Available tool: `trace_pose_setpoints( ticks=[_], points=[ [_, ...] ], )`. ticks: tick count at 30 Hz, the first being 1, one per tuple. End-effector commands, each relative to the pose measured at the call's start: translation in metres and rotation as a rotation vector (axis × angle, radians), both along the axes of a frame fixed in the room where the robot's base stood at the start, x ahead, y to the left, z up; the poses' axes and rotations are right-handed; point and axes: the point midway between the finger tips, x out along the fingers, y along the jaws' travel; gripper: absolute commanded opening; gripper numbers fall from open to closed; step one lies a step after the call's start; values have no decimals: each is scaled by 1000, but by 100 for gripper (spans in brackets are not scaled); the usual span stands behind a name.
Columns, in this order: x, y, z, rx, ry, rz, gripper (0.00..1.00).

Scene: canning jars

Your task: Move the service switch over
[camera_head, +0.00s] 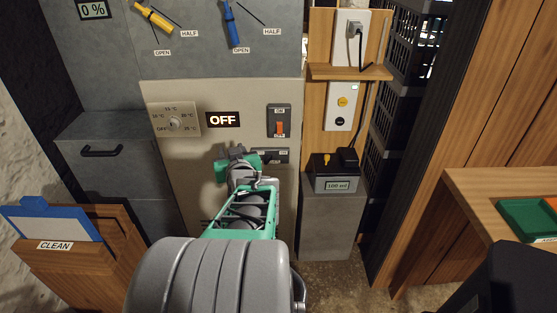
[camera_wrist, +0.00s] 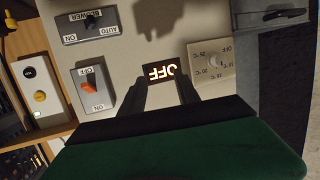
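An orange rocker switch (camera_head: 280,128) sits on a grey plate on the beige panel, right of a lit display (camera_head: 223,119) that reads OFF. In the wrist view the panel appears upside down, with the orange switch (camera_wrist: 89,87) between OFF and ON labels; its exact setting is hard to tell. Below it in the head view is a second switch plate, partly covered by my gripper (camera_head: 240,154); the wrist view shows its black toggle (camera_wrist: 92,21) and BLOWER and AUTO labels. No label reads "service". My gripper (camera_wrist: 158,82) is open and empty, its two dark fingers apart before the panel.
A dial plate (camera_head: 174,121) is left of the display. A yellow handle (camera_head: 155,17) and a blue handle (camera_head: 231,22) are above. A wooden post with a button box (camera_head: 341,104) and a black device (camera_head: 336,176) on a pedestal stand close to the right.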

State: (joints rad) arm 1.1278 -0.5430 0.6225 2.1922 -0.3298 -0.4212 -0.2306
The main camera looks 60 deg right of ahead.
Motion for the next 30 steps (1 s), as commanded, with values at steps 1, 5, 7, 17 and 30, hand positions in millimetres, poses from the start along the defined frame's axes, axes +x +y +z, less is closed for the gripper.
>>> trace_pose_setpoints(
  ticks=[1, 5, 7, 17, 30],
  points=[
    [-36, -31, -22, -51, -50, -96, 38],
    [-96, -71, -17, -162, -133, -244, 38],
    [-109, -78, -14, -189, -151, -276, 38],
    [-87, -127, -10, -195, -154, -281, 38],
    [-77, -148, -9, -195, -154, -283, 37]
  ],
)
